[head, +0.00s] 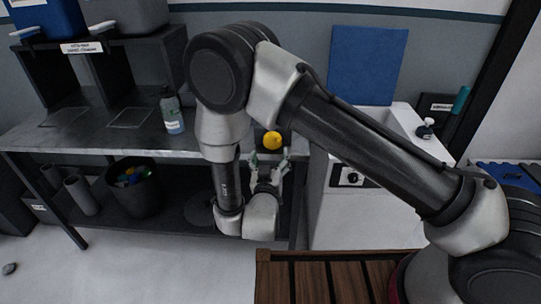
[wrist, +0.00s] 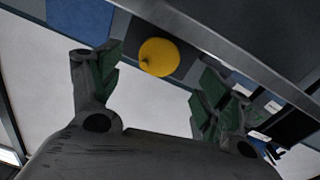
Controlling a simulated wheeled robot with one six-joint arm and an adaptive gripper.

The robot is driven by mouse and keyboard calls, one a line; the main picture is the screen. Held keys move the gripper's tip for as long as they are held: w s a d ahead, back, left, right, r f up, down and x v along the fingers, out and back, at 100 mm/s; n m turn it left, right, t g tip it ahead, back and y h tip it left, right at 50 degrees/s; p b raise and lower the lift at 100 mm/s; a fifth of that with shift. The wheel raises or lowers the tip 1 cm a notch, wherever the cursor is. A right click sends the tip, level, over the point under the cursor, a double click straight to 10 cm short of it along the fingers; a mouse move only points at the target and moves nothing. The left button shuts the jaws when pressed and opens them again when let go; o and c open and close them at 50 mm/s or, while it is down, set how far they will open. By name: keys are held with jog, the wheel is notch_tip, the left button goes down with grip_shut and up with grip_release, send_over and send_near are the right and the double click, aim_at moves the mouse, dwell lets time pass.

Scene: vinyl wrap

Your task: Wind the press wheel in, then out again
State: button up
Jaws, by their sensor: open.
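My gripper (head: 270,160) is open with nothing between its fingers, in front of the dark bench's right end; it also shows in the wrist view (wrist: 157,78). A round yellow thing (head: 272,141) is just beyond the fingertips at the bench edge. In the wrist view the yellow thing (wrist: 158,57) shows between and past the fingers, with a small nub on its near side. Contact with it is not visible. No press wheel is clearly recognisable. A dark round knob (head: 352,178) on a panel sits on the front of the white cabinet (head: 335,220), right of my gripper.
A spray bottle (head: 171,110) stands on the bench (head: 95,133). A dark bin (head: 134,190) is on the lower shelf. A slatted wooden surface (head: 325,280) lies at the front. A blue panel (head: 367,65) stands behind the cabinet. Floor at the front left is mostly clear.

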aim_at(273, 143)
jog(key=w, duration=0.2)
jog(key=w+m+y, duration=0.1)
jog(key=w, duration=0.1)
jog(key=w+m, duration=0.1)
jog(key=w, duration=0.1)
jog(key=shift+w+d+r+y, duration=0.2)
jog(key=shift+w+d+y, duration=0.1)
jog(key=shift+w+d, duration=0.1)
jog(key=c, duration=1)
